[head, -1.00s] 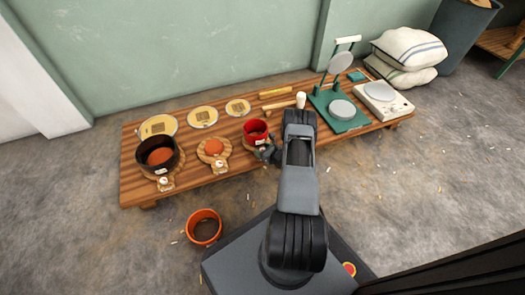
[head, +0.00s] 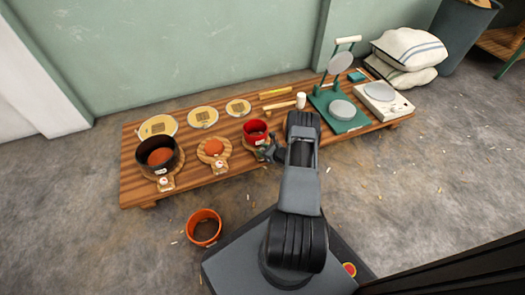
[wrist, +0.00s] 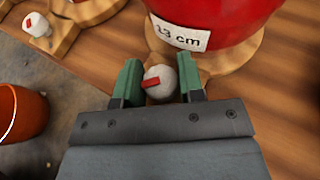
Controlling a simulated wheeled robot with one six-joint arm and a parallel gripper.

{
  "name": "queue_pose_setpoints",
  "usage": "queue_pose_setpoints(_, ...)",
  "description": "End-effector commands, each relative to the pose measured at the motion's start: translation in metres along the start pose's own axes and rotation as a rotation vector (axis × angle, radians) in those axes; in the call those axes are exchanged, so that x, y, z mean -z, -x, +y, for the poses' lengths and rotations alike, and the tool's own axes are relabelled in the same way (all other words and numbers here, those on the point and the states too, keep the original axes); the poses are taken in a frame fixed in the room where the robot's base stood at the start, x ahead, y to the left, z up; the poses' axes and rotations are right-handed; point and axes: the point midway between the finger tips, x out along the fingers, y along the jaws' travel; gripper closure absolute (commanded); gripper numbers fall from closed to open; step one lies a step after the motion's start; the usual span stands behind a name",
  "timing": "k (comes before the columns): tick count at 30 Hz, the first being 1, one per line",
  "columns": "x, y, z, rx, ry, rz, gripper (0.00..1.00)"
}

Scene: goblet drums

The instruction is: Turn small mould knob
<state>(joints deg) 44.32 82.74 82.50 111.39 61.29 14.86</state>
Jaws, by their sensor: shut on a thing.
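The small mould is a red cup (head: 255,131) on a wooden board, with a white label ending in "cm". It also shows at the top of the wrist view (wrist: 240,22). Its knob (wrist: 161,84) is pale and round with a red pointer mark, at the board's front tip. My gripper (wrist: 160,85) is shut on the knob, with a green pad against each side. In the head view my gripper (head: 268,153) is at the mould's front right and hides the knob. The red pointer points left and slightly down in the wrist view.
A black mould (head: 157,156) and a board with an orange mound (head: 214,147) stand to the left, each with a knob in front. A mallet (head: 285,104) lies behind. A green press (head: 338,110) stands right. An orange bucket (head: 204,227) is on the floor.

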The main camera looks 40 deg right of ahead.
Motion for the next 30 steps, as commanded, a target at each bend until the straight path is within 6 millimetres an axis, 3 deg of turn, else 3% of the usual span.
queue_pose_setpoints(18, 0.0008, -0.0003, -0.0007, -0.518, 0.217, 0.0, 0.88)
queue_pose_setpoints(30, 0.0007, 0.0001, 0.0003, -0.698, 0.289, 0.0, 0.88)
